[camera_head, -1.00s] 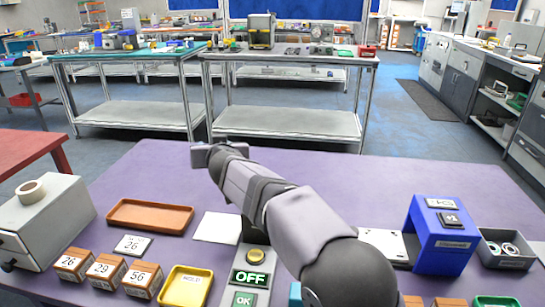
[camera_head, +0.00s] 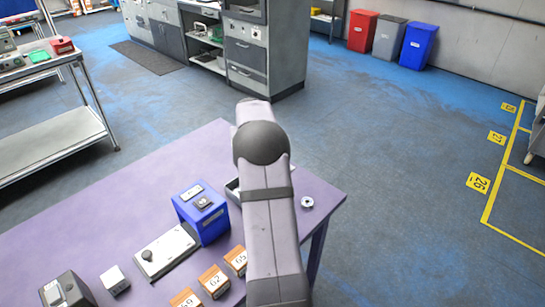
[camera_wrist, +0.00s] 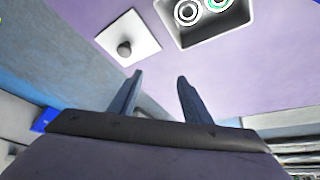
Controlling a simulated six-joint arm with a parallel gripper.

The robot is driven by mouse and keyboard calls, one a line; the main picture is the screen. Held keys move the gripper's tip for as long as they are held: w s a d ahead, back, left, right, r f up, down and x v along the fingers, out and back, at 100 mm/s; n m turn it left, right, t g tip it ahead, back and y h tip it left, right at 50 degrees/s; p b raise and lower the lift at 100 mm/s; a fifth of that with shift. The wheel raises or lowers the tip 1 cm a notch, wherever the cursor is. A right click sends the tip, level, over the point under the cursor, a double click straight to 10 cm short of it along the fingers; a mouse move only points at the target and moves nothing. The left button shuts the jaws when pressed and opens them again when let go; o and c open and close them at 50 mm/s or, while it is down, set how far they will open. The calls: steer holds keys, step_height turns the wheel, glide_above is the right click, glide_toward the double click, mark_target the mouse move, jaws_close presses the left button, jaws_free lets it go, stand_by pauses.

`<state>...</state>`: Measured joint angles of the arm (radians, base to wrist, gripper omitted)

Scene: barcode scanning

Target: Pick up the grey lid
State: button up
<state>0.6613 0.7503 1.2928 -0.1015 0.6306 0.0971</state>
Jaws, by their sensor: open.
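In the wrist view a pale grey square plate with a round dark knob, which looks like the grey lid (camera_wrist: 145,35), lies flat on the purple table. My gripper (camera_wrist: 158,82) is open and empty, its two fingers pointing towards the table below and right of the knob, apart from the plate. In the head view my arm hides my gripper. A small pale piece with a dark centre (camera_head: 307,203) shows right of my arm; I cannot tell whether it is the lid.
A grey tray (camera_wrist: 178,38) holding ring-shaped parts lies right of the lid. In the head view a blue box-like device (camera_head: 202,219), a pale plate with a knob (camera_head: 165,252) and numbered orange blocks (camera_head: 213,282) stand on the purple table (camera_head: 120,190). The floor beyond is open.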

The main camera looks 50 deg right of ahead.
steer(key=shift+m+g+y, duration=0.3)
steer(key=shift+m, duration=0.2)
steer(key=shift+s+d+f+p, duration=0.35)
steer(key=shift+s+d, duration=0.5)
steer(key=shift+s, duration=0.15)
steer(key=shift+s+d+f+p, duration=0.25)
steer(key=shift+s+d+p, duration=0.15)
steer(key=shift+s+d, duration=0.55)
steer(key=shift+s+d+f+p, duration=0.35)
steer(key=shift+s+d, duration=0.45)
steer(key=shift+s, duration=0.2)
steer(key=shift+w+p+x, duration=0.2)
steer(key=shift+p+x, duration=1)
steer(key=shift+x, duration=1.35)
steer(key=shift+r, duration=0.1)
jaws_close()
steer(key=shift+d+r, duration=0.1)
